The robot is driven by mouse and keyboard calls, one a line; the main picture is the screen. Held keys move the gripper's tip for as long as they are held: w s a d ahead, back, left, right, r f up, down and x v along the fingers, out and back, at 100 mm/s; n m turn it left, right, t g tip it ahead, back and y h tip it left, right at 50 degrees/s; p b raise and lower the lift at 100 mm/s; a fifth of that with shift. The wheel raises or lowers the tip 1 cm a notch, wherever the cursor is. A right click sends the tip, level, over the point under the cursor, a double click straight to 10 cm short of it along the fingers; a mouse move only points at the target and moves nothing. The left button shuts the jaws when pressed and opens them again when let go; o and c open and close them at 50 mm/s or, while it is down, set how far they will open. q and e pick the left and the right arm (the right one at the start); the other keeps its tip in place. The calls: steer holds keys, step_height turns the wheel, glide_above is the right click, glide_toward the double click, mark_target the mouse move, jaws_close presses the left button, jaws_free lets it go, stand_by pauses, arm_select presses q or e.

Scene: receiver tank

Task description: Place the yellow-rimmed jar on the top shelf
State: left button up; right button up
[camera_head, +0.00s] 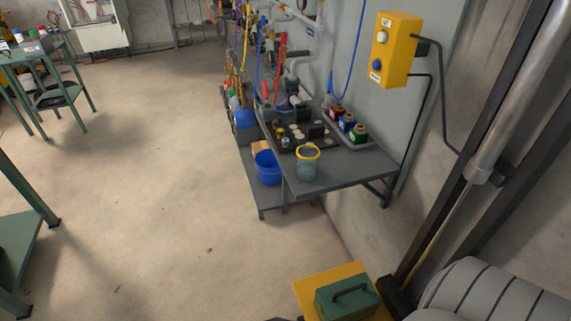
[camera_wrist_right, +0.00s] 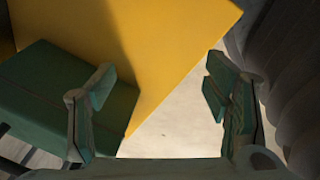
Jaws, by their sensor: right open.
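The yellow-rimmed jar (camera_head: 307,165), a clear greyish cylinder, stands upright near the front edge of the upper grey shelf (camera_head: 350,174) of a wall bench in the head view. A lower grey shelf (camera_head: 268,199) lies beneath it. My right gripper (camera_wrist_right: 160,95) shows in its wrist view with its two fingers wide apart and nothing between them. It is over a yellow surface and pale floor, beside a green box. The jar is not in that wrist view. My left gripper is not in view.
A blue bucket (camera_head: 268,167) is left of the jar. A dark tray (camera_head: 298,130) and several colored bottles (camera_head: 347,122) stand behind it. A green toolbox (camera_head: 347,297) sits on a yellow platform (camera_head: 313,286). A yellow control box (camera_head: 394,48) hangs above. Open floor (camera_head: 170,190) lies left.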

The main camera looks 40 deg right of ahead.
steer(key=w+d+r+n, duration=0.1)
steer(key=w+d+r, duration=0.1)
steer(key=w+d+r+n+t+h, duration=0.1)
steer(key=w+d+r, duration=0.1)
steer(key=w+r, duration=0.1)
steer(key=w+d+r+n+t+h, duration=0.1)
steer(key=w+d+r+n, duration=0.1)
steer(key=w+r, duration=0.1)
steer(key=shift+w+r, duration=0.15)
steer(key=shift+w, duration=0.05)
steer(key=n+t+h+p, duration=0.2)
steer(key=n+t, duration=1.1)
steer(key=n, duration=1.3)
glide_toward(311, 168)
steer(key=b+x, duration=0.3)
steer(key=x, duration=1)
steer(key=shift+w+d+f, duration=0.1)
steer(key=shift+f, duration=0.1)
steer(key=c, duration=1.4)
step_height(311, 168, up, 10)
steer(key=p, duration=0.9)
steer(key=shift+r, duration=0.15)
steer(key=shift+c, duration=0.2)
